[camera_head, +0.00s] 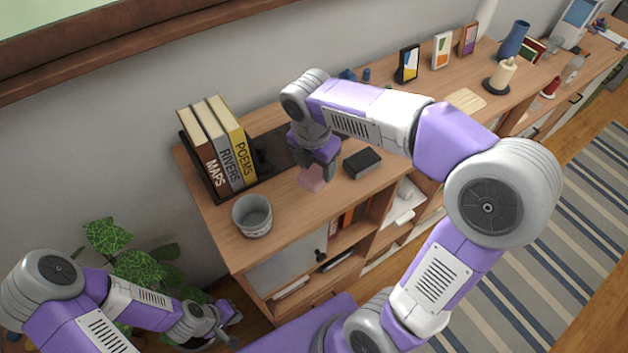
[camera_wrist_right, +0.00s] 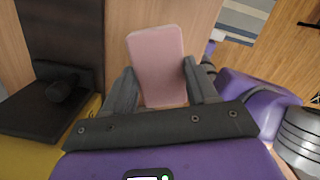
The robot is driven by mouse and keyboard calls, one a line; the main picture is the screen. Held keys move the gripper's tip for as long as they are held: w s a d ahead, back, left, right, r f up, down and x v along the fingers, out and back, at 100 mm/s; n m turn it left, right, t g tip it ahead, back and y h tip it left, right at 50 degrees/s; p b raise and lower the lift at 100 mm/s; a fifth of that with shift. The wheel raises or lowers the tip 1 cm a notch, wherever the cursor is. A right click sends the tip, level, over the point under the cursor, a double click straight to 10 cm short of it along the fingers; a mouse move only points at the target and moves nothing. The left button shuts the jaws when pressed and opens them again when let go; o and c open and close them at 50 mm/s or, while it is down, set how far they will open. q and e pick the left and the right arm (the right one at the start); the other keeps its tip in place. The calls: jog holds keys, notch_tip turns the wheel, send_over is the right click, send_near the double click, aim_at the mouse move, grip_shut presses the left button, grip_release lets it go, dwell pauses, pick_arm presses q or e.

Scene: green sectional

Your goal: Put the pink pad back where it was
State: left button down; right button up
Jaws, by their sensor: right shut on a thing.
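The pink pad (camera_head: 311,180) is a small flat pale-pink block above the cabinet top, between a grey pot and a black box. My right gripper (camera_head: 320,163) is shut on it from above. In the right wrist view the pink pad (camera_wrist_right: 160,62) stands out from between the two fingers of my right gripper (camera_wrist_right: 163,92). Whether its lower edge touches the wood I cannot tell. My left gripper (camera_head: 222,325) hangs low at the lower left, in front of the cabinet and away from the pad; its fingers are too small to read.
A dark bookend (camera_head: 197,165) holds books titled Maps, Rivers and Poems. A grey pot (camera_head: 252,216) stands near the front left edge. A black box (camera_head: 362,163) lies right of the pad. Picture frames (camera_head: 408,64) and a candle (camera_head: 501,75) stand further right. A plant (camera_head: 140,262) is at left.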

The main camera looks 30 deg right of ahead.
aim_at(313, 173)
notch_tip(313, 173, down, 7)
jog(key=shift+r, duration=0.2)
jog(key=o, duration=0.9)
jog(key=shift+o, duration=0.2)
jog(key=r, duration=0.8)
jog(key=a+r, duration=0.1)
jog(key=r, duration=0.3)
jog(key=shift+s+a+p, duration=0.1)
jog(key=shift+s+p, duration=0.25)
jog(key=shift+p, duration=0.05)
